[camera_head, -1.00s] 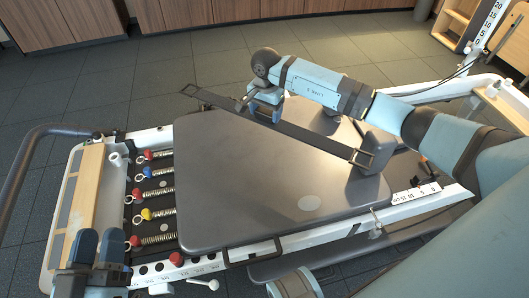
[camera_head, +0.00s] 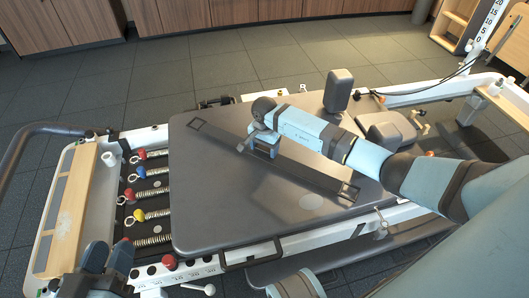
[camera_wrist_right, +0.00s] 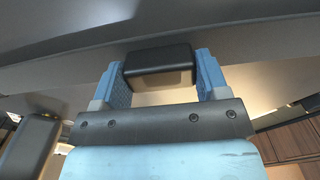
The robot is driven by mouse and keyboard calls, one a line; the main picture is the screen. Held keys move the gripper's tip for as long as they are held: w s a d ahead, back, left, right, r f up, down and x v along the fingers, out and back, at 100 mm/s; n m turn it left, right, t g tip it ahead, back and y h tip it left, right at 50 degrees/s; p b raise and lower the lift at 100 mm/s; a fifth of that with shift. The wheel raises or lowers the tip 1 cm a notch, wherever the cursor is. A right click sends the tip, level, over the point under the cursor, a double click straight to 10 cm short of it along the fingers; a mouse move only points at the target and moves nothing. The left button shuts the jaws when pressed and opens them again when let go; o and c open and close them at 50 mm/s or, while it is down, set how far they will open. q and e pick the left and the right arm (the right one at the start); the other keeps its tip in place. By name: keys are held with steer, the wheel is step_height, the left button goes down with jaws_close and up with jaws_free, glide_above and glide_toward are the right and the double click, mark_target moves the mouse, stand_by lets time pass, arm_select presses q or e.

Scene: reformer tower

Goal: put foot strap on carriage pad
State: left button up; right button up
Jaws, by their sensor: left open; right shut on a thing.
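The foot strap is a long dark band (camera_head: 310,175) with a square buckle-like loop at each end. It lies diagonally over the dark grey carriage pad (camera_head: 220,200), low over or touching its top; I cannot tell which. My right gripper (camera_head: 263,150) is shut on the strap near its middle. In the right wrist view, the two blue fingers of my right gripper (camera_wrist_right: 163,78) stand either side of a dark block, the gripped part of the strap (camera_wrist_right: 158,60). My left gripper (camera_head: 105,262) is open and empty at the lower left, near the springs end of the reformer.
Springs with coloured ends (camera_head: 150,192) run beside the pad's left edge. A wooden footplate (camera_head: 68,215) lies further left. A shoulder rest (camera_head: 339,90) stands upright behind my right arm, with a headrest (camera_head: 388,130) beside it. The pad's front left area is clear.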

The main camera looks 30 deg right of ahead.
mark_target(264, 147)
arm_select(q)
steer(key=shift+f, duration=0.4)
arm_select(e)
steer(key=shift+f, duration=0.75)
steer(key=shift+f, duration=0.1)
steer(key=o, duration=1)
arm_select(q)
steer(key=shift+f, duration=0.1)
step_height(264, 147, up, 6)
steer(key=t+p, duration=0.2)
steer(key=p, duration=0.2)
steer(key=shift+a+n, duration=0.25)
steer(key=shift+n, duration=0.05)
arm_select(e)
step_height(264, 147, up, 12)
